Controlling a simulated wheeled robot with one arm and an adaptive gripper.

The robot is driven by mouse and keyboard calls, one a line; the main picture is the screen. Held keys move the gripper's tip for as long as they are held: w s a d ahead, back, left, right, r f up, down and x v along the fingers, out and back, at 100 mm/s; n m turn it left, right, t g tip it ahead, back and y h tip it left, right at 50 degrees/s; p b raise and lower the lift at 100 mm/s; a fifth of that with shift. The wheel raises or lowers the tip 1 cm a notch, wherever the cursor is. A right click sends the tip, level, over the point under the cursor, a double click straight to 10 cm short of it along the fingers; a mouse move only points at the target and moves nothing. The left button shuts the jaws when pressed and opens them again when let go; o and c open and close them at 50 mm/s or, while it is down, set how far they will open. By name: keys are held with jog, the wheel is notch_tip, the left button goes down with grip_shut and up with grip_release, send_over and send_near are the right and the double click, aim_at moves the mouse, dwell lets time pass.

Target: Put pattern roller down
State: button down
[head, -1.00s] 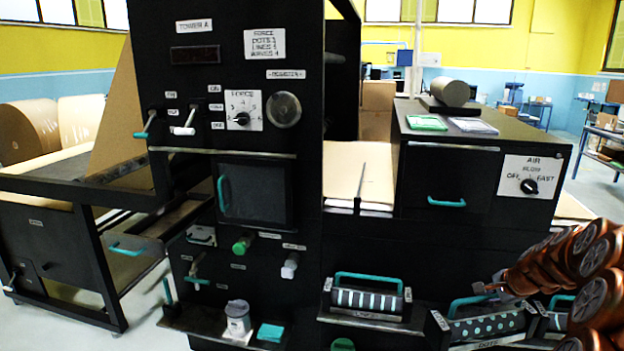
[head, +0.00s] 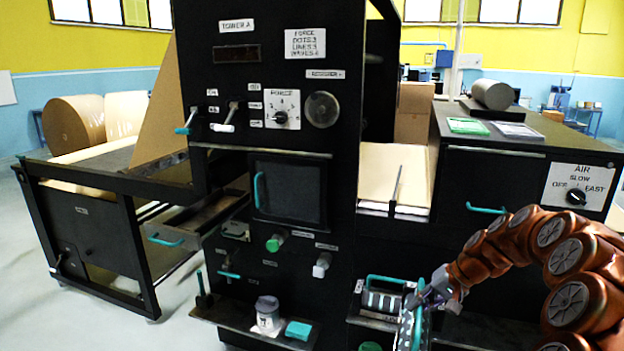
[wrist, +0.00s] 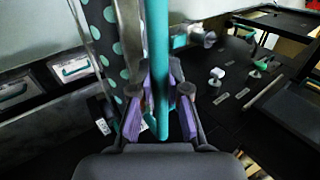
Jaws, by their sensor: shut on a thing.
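My gripper (head: 436,291) is shut on the teal handle (wrist: 160,65) of a dark pattern roller with pale teal dots (wrist: 101,40). In the wrist view the handle runs between the purple fingertips and the dotted roller lies along its left side. In the head view the dotted roller (head: 407,328) is seen nearly end on, held up in front of the shelf. A striped roller (head: 381,301) with a teal handle sits on the shelf just behind and left of it, partly covered.
A small ledge (head: 238,327) on the tower holds a grey-lidded jar (head: 267,312) and a teal block (head: 298,330). Green (head: 275,243) and white (head: 322,265) knobs stick out above it. A grey cylinder (head: 492,95) lies on the cabinet top. Open floor shows at lower left.

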jog(key=a+n+g, duration=0.2)
jog(key=a+n, duration=0.2)
jog(key=a, duration=0.4)
jog(key=shift+w+a+r, duration=0.15)
jog(key=shift+w+r, duration=0.15)
jog(key=shift+w, duration=0.1)
jog(key=shift+r, duration=0.1)
jog(key=s+f+p, duration=0.3)
jog(key=s+f, duration=0.1)
jog(key=s, duration=0.1)
jog(key=shift+s, duration=0.25)
dwell(0.9)
